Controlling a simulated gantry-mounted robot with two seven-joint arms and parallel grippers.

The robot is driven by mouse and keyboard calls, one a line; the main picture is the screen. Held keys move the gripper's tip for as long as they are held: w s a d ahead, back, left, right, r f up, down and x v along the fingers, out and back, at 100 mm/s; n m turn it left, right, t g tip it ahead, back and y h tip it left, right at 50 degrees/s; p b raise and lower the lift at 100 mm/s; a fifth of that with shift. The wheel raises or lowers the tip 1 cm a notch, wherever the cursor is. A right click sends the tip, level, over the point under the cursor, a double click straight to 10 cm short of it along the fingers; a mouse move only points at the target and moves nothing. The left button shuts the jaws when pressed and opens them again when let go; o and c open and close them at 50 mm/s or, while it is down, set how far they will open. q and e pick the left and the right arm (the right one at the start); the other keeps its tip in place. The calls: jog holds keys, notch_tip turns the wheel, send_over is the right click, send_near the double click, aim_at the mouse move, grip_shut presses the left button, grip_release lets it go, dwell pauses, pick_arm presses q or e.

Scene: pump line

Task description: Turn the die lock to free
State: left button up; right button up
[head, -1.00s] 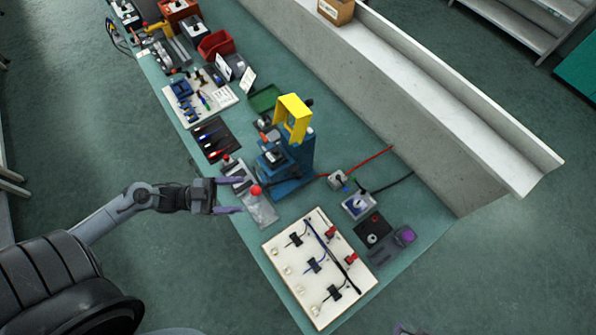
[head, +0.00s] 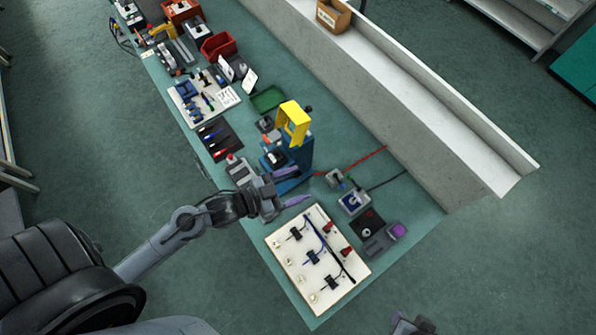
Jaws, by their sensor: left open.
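The blue press (head: 304,158) with its yellow guard (head: 293,119) stands mid-bench. I cannot pick out the die lock for certain; the press's lower front is partly hidden by my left gripper. My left gripper (head: 299,186) is open, its two purple fingers spread and pointing right, at the foot of the press. I see nothing held between the fingers, and cannot tell whether they touch the press. A grey piece at the bottom edge looks like part of my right gripper (head: 411,325); its fingers are not clear.
A cream wiring board (head: 318,286) lies just in front of my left gripper. Small boxes with red and black cables (head: 353,201) sit right of the press. A dark mat with screwdrivers (head: 217,141), a green bin (head: 268,99) and a red bin (head: 218,46) lie farther back.

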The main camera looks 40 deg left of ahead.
pick_arm(q)
jog(key=shift+w+d+r+n+g+y+p, duration=0.2)
jog(key=shift+r+n+y+p, duration=0.05)
jog(key=shift+r+n+y, duration=0.25)
jog(key=shift+w+d+r+n+g+y+p, duration=0.2)
jog(key=shift+r+n+y, duration=0.2)
jog(key=shift+r+y, duration=0.2)
notch_tip(320, 180, up, 5)
jog(key=n+g+y+p, duration=0.1)
jog(key=n+y+p, duration=0.1)
jog(key=p, duration=0.2)
jog(key=s+a+f+g+y, duration=0.1)
jog(key=s+f+g, duration=0.1)
jog(key=s+g, duration=0.2)
jog(key=s+a+f+n+g+y, duration=0.1)
jog(key=s+a+f+g, duration=0.1)
jog(key=s+g, duration=0.2)
jog(key=s, duration=0.3)
jog(key=shift+s+a+y, duration=0.15)
jog(key=shift+a+y, duration=0.1)
jog(key=shift+y, duration=0.05)
